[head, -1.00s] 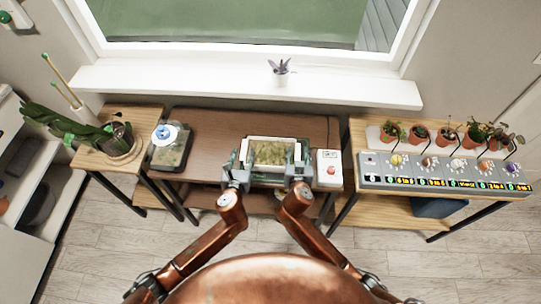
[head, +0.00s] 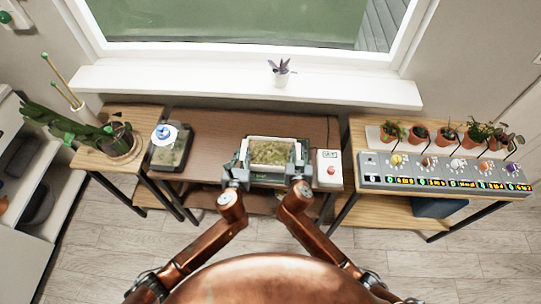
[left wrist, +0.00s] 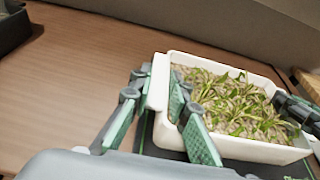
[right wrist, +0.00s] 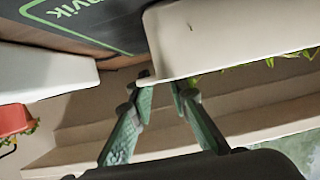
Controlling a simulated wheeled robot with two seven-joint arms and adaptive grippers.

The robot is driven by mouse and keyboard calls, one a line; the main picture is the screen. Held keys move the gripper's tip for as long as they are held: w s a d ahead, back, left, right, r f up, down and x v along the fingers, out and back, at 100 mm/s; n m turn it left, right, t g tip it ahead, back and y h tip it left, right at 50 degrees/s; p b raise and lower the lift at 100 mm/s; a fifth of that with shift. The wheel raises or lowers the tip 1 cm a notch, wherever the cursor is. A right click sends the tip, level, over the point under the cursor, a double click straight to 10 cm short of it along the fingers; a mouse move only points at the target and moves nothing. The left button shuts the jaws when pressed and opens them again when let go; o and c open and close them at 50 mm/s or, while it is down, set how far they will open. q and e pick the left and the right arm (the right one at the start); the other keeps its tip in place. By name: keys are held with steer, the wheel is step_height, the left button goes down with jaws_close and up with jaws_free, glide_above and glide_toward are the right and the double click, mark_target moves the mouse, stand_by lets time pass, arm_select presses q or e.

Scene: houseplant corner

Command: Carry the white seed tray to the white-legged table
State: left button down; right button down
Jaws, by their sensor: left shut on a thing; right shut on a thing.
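The white seed tray (head: 270,139), filled with soil and green seedlings, is at the right part of the brown middle table (head: 215,121). My left gripper (head: 243,168) is shut on the tray's left edge; the left wrist view shows the rim (left wrist: 160,85) between its fingers. My right gripper (head: 298,168) is shut on the right edge; the right wrist view shows the tray's white wall (right wrist: 205,40) at its fingertips. A black mat with green lettering (right wrist: 70,22) lies by the tray. I cannot tell whether the tray touches it. I make out no white-legged table.
A white box with a red button (head: 329,170) stands close right of the tray. A clear-lidded dark container (head: 171,150) is at left. A right table holds potted plants and a grey dial panel (head: 440,173). A plant stand (head: 92,158) is far left. Floor (head: 410,262) at front right is clear.

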arm_select(q)
steer(key=shift+r, duration=0.2)
arm_select(e)
steer(key=shift+r, duration=0.15)
